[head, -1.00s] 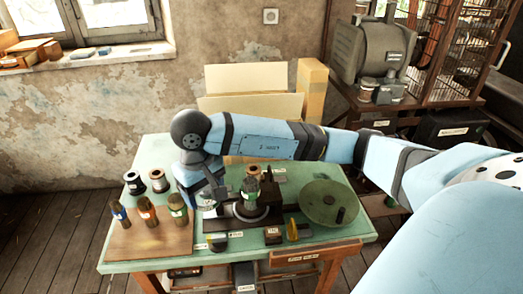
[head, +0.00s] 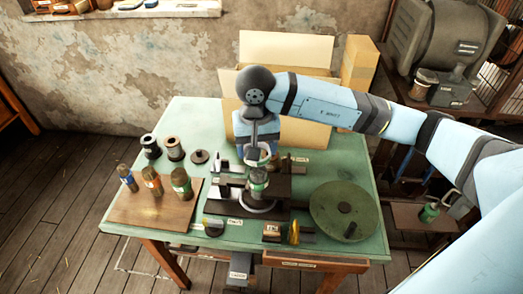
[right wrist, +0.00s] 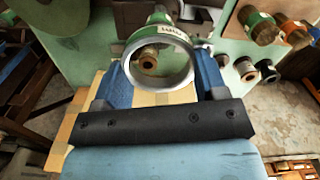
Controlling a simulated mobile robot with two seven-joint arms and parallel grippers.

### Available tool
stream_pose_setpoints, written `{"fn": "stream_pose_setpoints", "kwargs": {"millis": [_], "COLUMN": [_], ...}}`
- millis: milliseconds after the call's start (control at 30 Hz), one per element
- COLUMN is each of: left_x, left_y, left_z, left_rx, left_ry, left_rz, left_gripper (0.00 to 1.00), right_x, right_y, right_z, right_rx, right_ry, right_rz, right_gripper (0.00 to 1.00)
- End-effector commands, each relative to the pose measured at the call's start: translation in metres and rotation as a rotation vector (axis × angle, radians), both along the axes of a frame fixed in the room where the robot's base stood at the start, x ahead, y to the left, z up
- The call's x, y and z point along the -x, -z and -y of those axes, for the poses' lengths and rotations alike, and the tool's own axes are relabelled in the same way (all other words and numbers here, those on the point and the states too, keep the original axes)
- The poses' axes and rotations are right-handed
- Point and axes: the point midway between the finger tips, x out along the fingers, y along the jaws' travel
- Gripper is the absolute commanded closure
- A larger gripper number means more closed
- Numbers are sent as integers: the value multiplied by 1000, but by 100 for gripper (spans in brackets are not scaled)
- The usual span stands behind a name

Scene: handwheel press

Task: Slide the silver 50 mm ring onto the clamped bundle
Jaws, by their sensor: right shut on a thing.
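My right gripper (head: 258,148) is shut on the silver ring (head: 250,157), which also shows between the two blue fingers in the right wrist view (right wrist: 165,92). The clamped bundle (head: 258,186), dark with a green band, stands upright in the dark press fixture on the table. In the head view the ring appears just above and behind the bundle top, apart from it. In the right wrist view the green-banded bundle (right wrist: 158,18) shows beyond the ring's upper edge, so it is not seen inside the ring. My left gripper is out of view.
Three bundles (head: 153,181) stand on a brown board at left. Spools (head: 175,149) stand behind them. A yellow object (head: 294,232) and labelled blocks sit in front. Cardboard panels (head: 286,48) rise behind the table.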

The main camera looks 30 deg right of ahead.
Motion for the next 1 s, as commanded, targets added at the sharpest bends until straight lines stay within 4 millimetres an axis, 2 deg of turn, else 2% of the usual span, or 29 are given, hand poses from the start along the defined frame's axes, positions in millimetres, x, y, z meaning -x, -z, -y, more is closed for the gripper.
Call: {"fn": "stream_pose_setpoints", "kwargs": {"millis": [1000], "left_x": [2], "left_y": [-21], "left_z": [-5], "left_rx": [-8], "left_ry": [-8], "left_rz": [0], "left_gripper": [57], "right_x": [-32], "right_y": [54], "right_z": [10], "right_rx": [12], "right_ry": [2579], "right_rz": [-23], "right_gripper": [57]}}
